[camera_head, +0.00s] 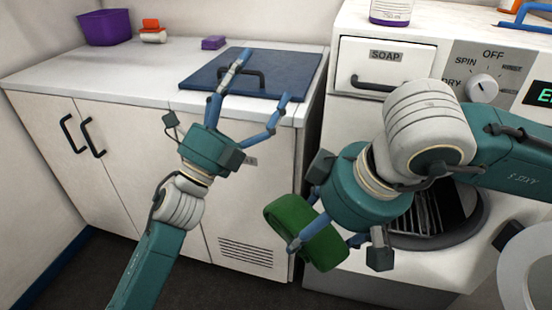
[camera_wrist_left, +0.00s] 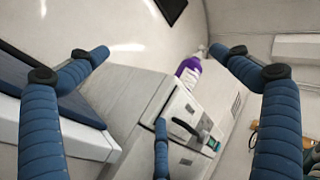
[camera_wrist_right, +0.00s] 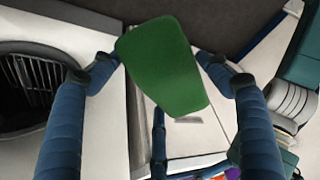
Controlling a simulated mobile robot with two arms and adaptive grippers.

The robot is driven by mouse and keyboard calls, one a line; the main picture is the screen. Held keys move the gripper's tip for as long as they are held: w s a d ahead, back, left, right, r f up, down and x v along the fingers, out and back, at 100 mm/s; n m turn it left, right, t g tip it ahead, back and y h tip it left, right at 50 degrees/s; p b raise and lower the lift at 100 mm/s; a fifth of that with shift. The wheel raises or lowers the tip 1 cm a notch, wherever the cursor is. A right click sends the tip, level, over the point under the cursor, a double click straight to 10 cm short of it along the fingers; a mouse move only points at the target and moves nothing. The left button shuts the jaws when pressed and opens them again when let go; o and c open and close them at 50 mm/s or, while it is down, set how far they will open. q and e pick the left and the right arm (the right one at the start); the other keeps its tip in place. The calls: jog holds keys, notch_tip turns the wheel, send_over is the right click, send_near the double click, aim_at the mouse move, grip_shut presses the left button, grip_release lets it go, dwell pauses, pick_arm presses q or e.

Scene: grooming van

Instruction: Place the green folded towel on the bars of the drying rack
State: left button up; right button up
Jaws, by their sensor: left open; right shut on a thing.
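The green folded towel (camera_head: 303,232) is held in my right gripper (camera_head: 325,243), in front of the gap between the cabinet and the machine. In the right wrist view the towel (camera_wrist_right: 168,65) sits between the fingers of that gripper (camera_wrist_right: 160,62). My left gripper (camera_head: 262,78) is open and empty, over or in front of the blue lid on the counter. In the left wrist view its fingers (camera_wrist_left: 158,52) are spread with nothing between them. Dark bars (camera_head: 422,225) show inside the machine's round opening, partly hidden by my right arm; they also show in the right wrist view (camera_wrist_right: 42,82).
The white machine (camera_head: 345,165) has its round door (camera_head: 528,268) open at the right. The counter (camera_head: 110,62) carries a purple bin (camera_head: 105,28), an orange-and-white item (camera_head: 152,32), a purple block (camera_head: 213,42) and the blue lid (camera_head: 305,68). A purple-and-white bottle (camera_head: 391,12) stands on the machine.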

pick_arm(q)
jog(key=s+d+r+m+g+h, duration=0.2)
jog(key=d+m+g+h, duration=0.2)
jog(key=m+g, duration=0.3)
jog(key=s+d+r+m+g+h, duration=0.25)
jog(key=d+m+g+h, duration=0.2)
jog(key=m, duration=0.35)
jog(key=m+g+y, duration=1.2)
jog(key=m+y, duration=0.6)
jog(key=m, duration=0.4)
send_near(304, 212)
jog(key=shift+w+r, duration=0.25)
jog(key=shift+r, duration=0.1)
pick_arm(e)
jog(key=shift+d, duration=0.1)
pick_arm(q)
jog(key=shift+s+f, duration=0.1)
jog(key=shift+s, duration=0.1)
jog(key=shift+s+d+f, duration=0.1)
jog(key=shift+s+f, duration=0.05)
jog(key=shift+f, duration=0.15)
jog(key=x, duration=1.1)
jog(key=shift+f, duration=0.1)
jog(key=shift+c, duration=0.3)
